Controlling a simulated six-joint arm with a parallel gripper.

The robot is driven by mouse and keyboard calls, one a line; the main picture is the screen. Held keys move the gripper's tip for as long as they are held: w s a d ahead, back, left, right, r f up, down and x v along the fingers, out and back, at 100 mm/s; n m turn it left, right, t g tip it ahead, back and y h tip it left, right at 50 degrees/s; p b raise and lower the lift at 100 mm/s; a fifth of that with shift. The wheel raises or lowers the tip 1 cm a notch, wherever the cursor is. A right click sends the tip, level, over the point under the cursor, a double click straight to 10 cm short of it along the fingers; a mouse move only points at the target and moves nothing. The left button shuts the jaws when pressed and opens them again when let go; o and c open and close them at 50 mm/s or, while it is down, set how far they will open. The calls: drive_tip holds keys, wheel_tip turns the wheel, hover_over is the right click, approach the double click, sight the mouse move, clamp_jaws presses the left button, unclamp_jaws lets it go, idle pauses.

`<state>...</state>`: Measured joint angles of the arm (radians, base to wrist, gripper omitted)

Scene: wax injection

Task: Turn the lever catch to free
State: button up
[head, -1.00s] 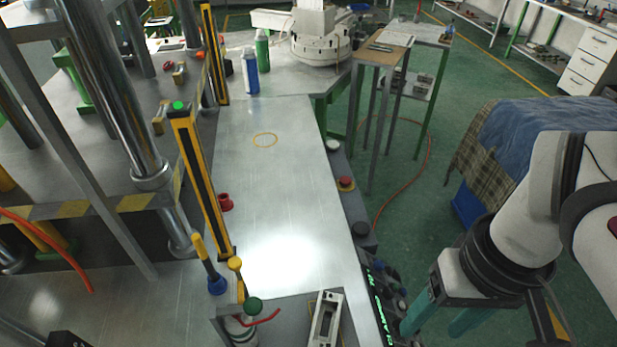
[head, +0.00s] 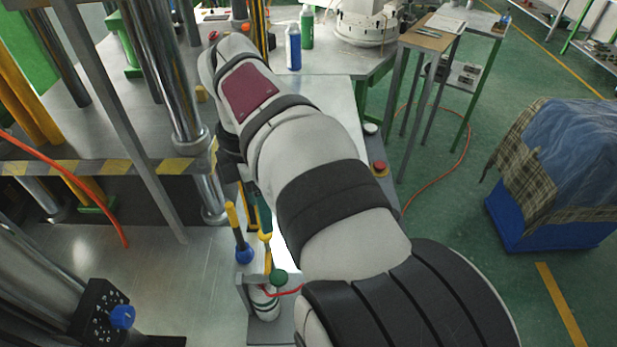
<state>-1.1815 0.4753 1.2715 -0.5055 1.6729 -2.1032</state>
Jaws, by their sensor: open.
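I cannot tell for sure which part is the lever catch. A yellow-handled lever with a blue round base (head: 237,232) stands tilted at the front edge of the press area. Just right of it is a thin yellow lever (head: 266,240) with a ball top, beside a green round knob (head: 278,278). My gripper (head: 262,214) is mostly hidden behind my arm. A teal finger shows just above and behind the yellow ball. The gripper is open, and I see nothing held in it. Whether it touches either lever cannot be told.
Steel press columns (head: 170,75) and a diagonal bar stand at left. A blue knob (head: 122,317) sits on a black panel at lower left. Blue and green bottles (head: 293,48) stand at the back.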

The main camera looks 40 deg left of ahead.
hover_over(266, 254)
drive_tip(key=f, duration=0.4)
drive_tip(key=w+f, duration=0.1)
drive_tip(key=f, duration=0.1)
drive_tip(key=shift+a, duration=0.15)
clamp_jaws()
